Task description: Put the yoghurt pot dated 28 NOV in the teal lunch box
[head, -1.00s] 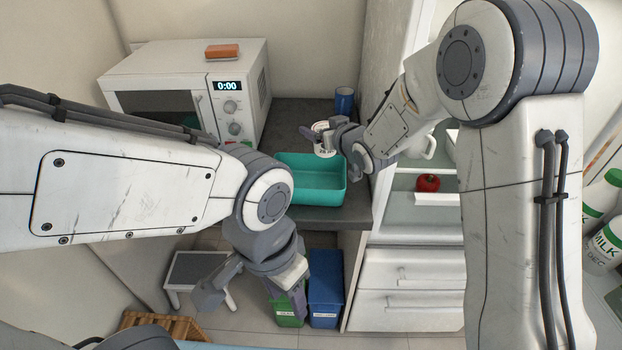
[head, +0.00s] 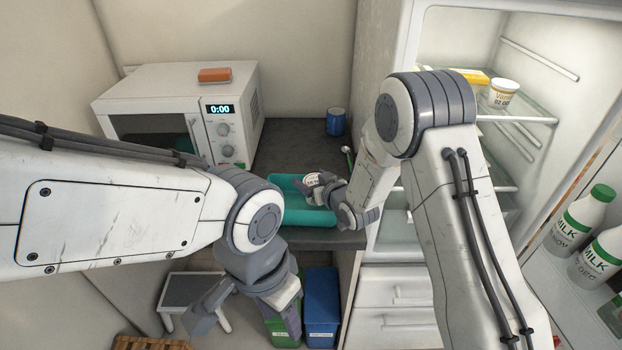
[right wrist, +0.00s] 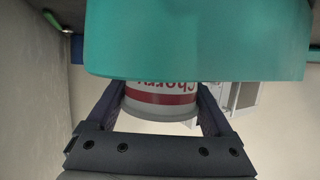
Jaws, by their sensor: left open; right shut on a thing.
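The yoghurt pot (head: 312,179) is white with a red band; its upside-down label reads "Cherry" in the right wrist view (right wrist: 160,100). My right gripper (head: 319,190) is shut on it, a finger on each side. The teal lunch box (head: 308,219) stands open on the dark counter. The pot is over or partly inside it; in the right wrist view the box's wall (right wrist: 195,45) hides the pot's lower part. I cannot tell whether the pot touches the floor of the box. The date is not readable. My left gripper (head: 246,315) is open and empty, low in front of the counter.
A white microwave (head: 180,115) with an orange block (head: 214,75) on top stands left. A blue cup (head: 336,122) is at the back. The open fridge (head: 480,40) at right holds another pot (head: 503,93); milk bottles (head: 585,220) stand in its door. Bins (head: 322,300) are below.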

